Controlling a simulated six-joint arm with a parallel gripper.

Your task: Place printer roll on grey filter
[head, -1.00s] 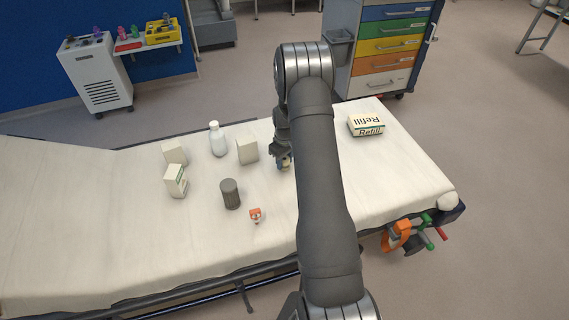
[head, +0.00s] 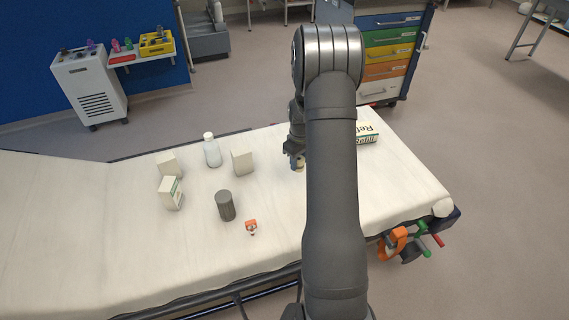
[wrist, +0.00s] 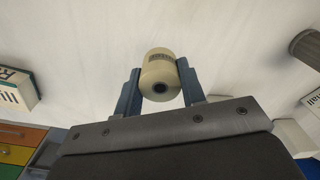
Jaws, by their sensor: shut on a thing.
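The printer roll (wrist: 160,76), a cream roll with a dark core, is between the fingers of my gripper (wrist: 158,92) in the wrist view. The fingers are shut on its sides. In the head view my gripper (head: 297,160) is over the right half of the stretcher, and the roll (head: 299,165) shows only as a small pale piece below it, mostly hidden by my arm. The grey filter (head: 225,205), a dark ribbed cylinder, stands upright on the sheet to the left of and nearer than my gripper. It also shows at the upper right in the wrist view (wrist: 308,46).
A small orange-and-white item (head: 251,227) lies in front. A Refill box (head: 367,135) is partly behind my arm. The near left sheet is bare.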

